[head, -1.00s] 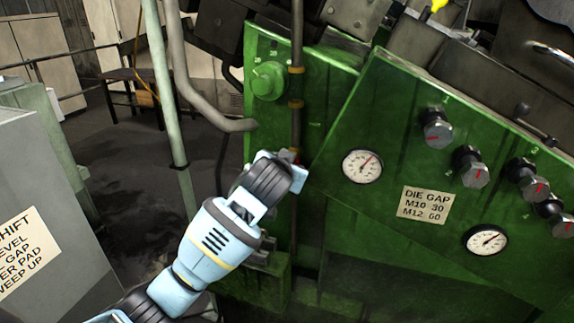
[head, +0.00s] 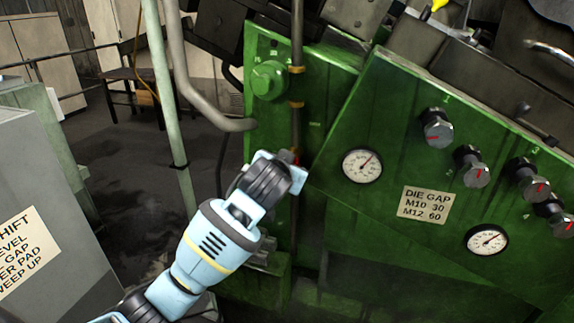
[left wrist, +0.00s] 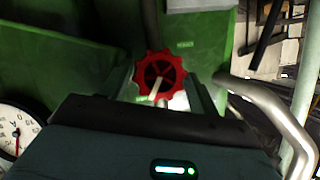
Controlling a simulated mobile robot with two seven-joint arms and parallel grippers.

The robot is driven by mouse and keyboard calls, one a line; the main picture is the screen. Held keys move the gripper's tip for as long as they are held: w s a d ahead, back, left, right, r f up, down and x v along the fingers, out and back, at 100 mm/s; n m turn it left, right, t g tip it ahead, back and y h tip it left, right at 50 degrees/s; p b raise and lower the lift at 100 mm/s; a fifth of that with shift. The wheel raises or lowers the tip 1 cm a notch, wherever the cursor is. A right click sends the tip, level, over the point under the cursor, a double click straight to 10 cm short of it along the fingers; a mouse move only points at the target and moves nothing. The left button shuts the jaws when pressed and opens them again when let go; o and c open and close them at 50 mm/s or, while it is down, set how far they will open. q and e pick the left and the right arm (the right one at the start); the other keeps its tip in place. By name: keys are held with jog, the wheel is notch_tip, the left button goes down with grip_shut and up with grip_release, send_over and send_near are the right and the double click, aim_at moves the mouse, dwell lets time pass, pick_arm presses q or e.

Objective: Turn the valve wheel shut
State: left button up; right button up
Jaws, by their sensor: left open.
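The red valve wheel (left wrist: 160,75) has a notched rim and dark gaps between its spokes. It shows in the left wrist view between the fingers of my left gripper (left wrist: 161,86), which is open. A pale rod-like piece stands out near the wheel's middle. I cannot tell whether the fingers touch the rim. My right gripper is not in view.
The green machine panel (head: 335,215) carries a dial gauge (head: 362,166), a die gap label (head: 425,204), several knobs and a round green knob (head: 268,80). A vertical pipe (head: 297,60) runs down the machine. A bent grey pipe (head: 195,95) stands left of it.

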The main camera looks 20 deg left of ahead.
pick_arm(q)
jog(key=v, duration=0.6)
jog(key=shift+s, duration=0.25)
jog(key=s+f+g+h, duration=0.1)
jog(key=s+f, duration=0.3)
jog(key=f, duration=0.6)
jog(key=s+f+g+h, duration=0.1)
jog(key=s+f, duration=0.3)
jog(key=f, duration=0.5)
jog(key=s+f+g+h, duration=0.1)
jog(key=s+f, duration=0.3)
jog(key=f, duration=0.6)
jog(key=s+a+f, duration=0.1)
jog(key=s+f, duration=0.3)
jog(key=s, duration=0.3)
jog(key=s+a+f, duration=0.1)
jog(key=s+f, duration=0.4)
jog(key=s, duration=0.2)
jog(key=s+a+f+g, duration=0.1)
jog(key=s+f, duration=0.3)
jog(key=s, duration=0.4)
jog(key=shift+f+n, duration=0.25)
jog(key=shift+n, duration=0.15)
jog(key=shift+s, duration=0.15)
